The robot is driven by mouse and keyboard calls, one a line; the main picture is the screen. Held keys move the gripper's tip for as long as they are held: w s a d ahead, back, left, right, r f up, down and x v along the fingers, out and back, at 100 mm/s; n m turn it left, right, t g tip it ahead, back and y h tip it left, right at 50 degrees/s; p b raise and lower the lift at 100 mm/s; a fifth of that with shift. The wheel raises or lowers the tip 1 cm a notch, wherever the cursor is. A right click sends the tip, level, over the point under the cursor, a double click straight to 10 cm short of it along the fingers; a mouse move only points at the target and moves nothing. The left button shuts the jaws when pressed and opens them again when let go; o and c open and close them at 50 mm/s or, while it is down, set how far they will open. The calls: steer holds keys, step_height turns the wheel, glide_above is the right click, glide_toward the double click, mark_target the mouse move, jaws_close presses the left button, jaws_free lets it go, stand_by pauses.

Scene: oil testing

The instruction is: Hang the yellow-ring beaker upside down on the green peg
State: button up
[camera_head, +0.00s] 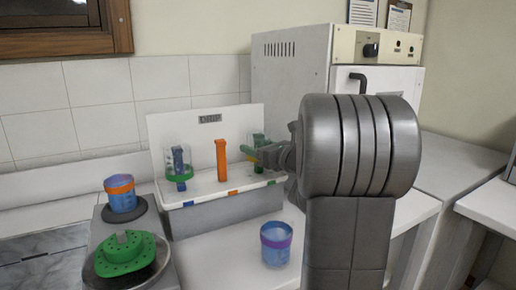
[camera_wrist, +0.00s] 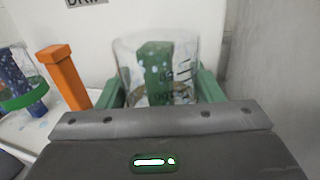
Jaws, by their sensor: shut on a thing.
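The yellow-ring beaker (camera_wrist: 190,58) is clear glass and upside down between the green fingers of my gripper (camera_wrist: 163,94). It also shows in the head view (camera_head: 251,140), at the right end of the drying rack, with a bit of its yellow ring visible. The green peg (camera_wrist: 157,66) shows through the glass. The beaker looks to be around the peg, but its lower rim is hidden behind my gripper, so I cannot tell how low it sits. My gripper is shut on the beaker. In the head view my arm hides part of this.
The white rack (camera_head: 200,196) also has a bare orange peg (camera_head: 222,160) and a blue peg with a green-ring beaker (camera_head: 180,178) over it.

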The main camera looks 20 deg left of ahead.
steer(key=shift+f+b, duration=0.3)
steer(key=shift+b, duration=0.2)
steer(key=o, duration=1.1)
steer(key=shift+c, duration=0.2)
steer(key=v, duration=1.3)
steer(key=shift+s+d+b, duration=0.2)
steer(key=shift+d+b, duration=0.1)
steer(key=shift+d, duration=0.05)
steer(key=shift+a, duration=0.1)
steer(key=x, duration=1.3)
steer(key=shift+w+a+p, duration=0.15)
steer(key=shift+p, duration=0.2)
steer(key=shift+w+a+r, duration=0.1)
steer(key=shift+a+r, duration=0.05)
